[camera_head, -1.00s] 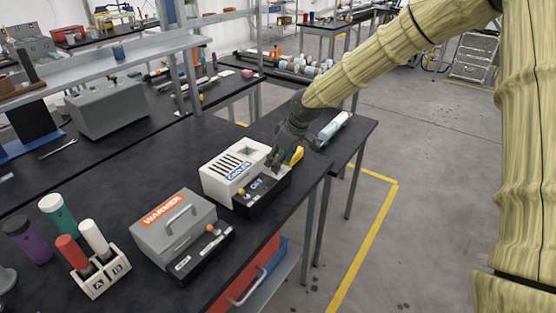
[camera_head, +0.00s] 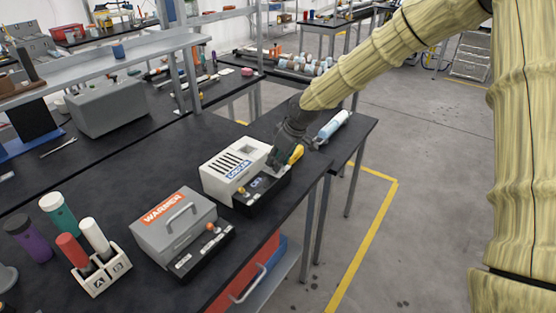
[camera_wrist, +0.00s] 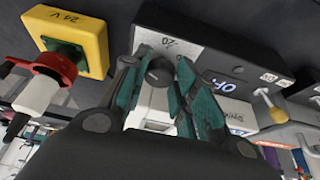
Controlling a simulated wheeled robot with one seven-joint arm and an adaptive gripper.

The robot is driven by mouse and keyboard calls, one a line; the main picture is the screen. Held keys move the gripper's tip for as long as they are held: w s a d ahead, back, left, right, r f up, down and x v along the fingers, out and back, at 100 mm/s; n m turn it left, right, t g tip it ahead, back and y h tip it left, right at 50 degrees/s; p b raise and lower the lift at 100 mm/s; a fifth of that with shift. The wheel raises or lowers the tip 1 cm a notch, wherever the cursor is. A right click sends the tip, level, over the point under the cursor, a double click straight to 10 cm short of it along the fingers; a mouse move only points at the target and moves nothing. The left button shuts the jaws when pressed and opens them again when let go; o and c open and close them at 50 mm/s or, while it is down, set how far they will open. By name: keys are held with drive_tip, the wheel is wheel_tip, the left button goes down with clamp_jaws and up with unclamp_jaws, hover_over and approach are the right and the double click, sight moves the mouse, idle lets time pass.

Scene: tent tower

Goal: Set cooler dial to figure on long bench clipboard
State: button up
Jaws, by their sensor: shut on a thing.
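The cooler (camera_head: 222,180) is a white box with a vent grille and a blue label, on the dark bench. Its black control panel (camera_head: 262,195) faces the bench's front edge. In the wrist view the panel carries a pale plate marked 20, a sign that appears to read OFF (camera_wrist: 222,82) and a yellow-tipped lever (camera_wrist: 272,108). My gripper (camera_wrist: 160,80) has its green fingers on both sides of the dark round dial (camera_wrist: 159,68), shut on it. In the head view my gripper (camera_head: 275,162) hides the dial. I cannot make out a clipboard.
A yellow box marked 24 V (camera_wrist: 68,35), with a red-and-white part beside it, sits close to my fingers. The grey warmer (camera_head: 172,232) stands nearer on the bench (camera_head: 120,185). A holder (camera_head: 100,272) has red and white cylinders. Clear floor lies right.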

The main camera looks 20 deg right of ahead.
drive_tip(key=shift+a+m+t+h+b, duration=0.1)
drive_tip(key=shift+m+t+h+b, duration=0.4)
drive_tip(key=shift+m, duration=1.3)
drive_tip(key=shift+r+m+h, duration=0.1)
drive_tip(key=shift+m+h, duration=0.4)
drive_tip(key=shift+m, duration=0.5)
drive_tip(key=o, duration=1)
drive_tip(key=shift+a, duration=0.1)
